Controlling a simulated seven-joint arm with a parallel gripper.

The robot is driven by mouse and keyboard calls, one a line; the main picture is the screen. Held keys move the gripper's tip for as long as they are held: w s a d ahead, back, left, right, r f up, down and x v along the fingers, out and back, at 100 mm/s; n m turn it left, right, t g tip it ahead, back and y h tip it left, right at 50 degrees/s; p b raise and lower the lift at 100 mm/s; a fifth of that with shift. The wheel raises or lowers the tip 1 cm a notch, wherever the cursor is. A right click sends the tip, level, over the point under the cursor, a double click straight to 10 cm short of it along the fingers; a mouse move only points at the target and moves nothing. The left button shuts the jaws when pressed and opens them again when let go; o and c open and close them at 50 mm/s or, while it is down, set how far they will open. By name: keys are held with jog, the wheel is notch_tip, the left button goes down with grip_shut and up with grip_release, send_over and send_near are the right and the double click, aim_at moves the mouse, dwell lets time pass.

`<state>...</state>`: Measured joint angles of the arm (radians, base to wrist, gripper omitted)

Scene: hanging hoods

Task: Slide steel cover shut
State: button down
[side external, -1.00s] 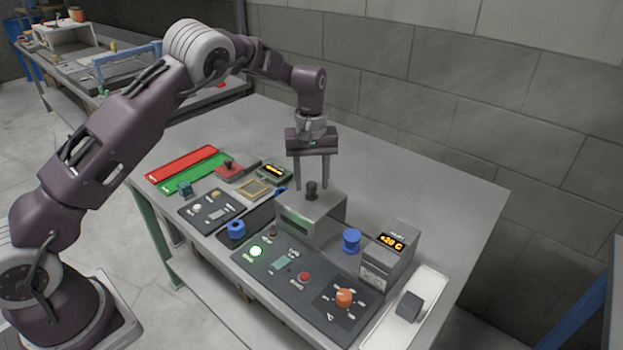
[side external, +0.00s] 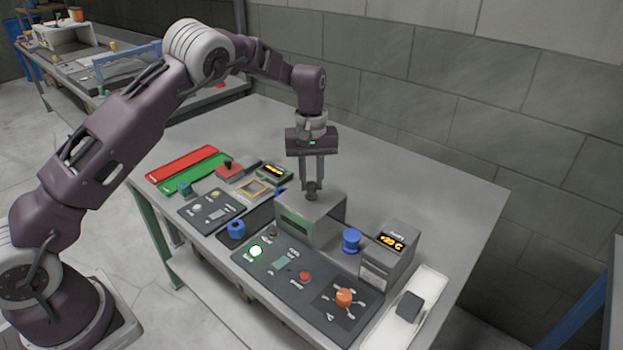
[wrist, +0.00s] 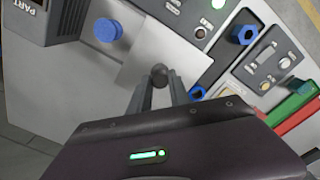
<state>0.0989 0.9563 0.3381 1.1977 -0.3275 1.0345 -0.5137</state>
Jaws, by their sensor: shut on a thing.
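The steel cover (side external: 321,224) is a grey box-like hood on the bench, with a dark round knob (side external: 312,190) on its top. In the wrist view its pale top (wrist: 150,55) lies just beyond the fingers, with the knob (wrist: 159,72) between the fingertips. My gripper (side external: 312,184) points straight down over the cover and is shut on the knob; it also shows in the wrist view (wrist: 160,80).
A blue spool (side external: 351,241) and a grey box with a lit display (side external: 388,253) stand right of the cover. A dark control panel (side external: 290,275) lies in front. A blue hex piece (side external: 236,229) is at left. The bench behind is clear.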

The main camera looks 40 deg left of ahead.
dwell(0.7)
jog(key=d, duration=1.3)
jog(key=shift+d, duration=0.1)
jog(key=c, duration=1.2)
grip_release()
notch_tip(320, 180, up, 7)
jog(key=shift+r, duration=0.15)
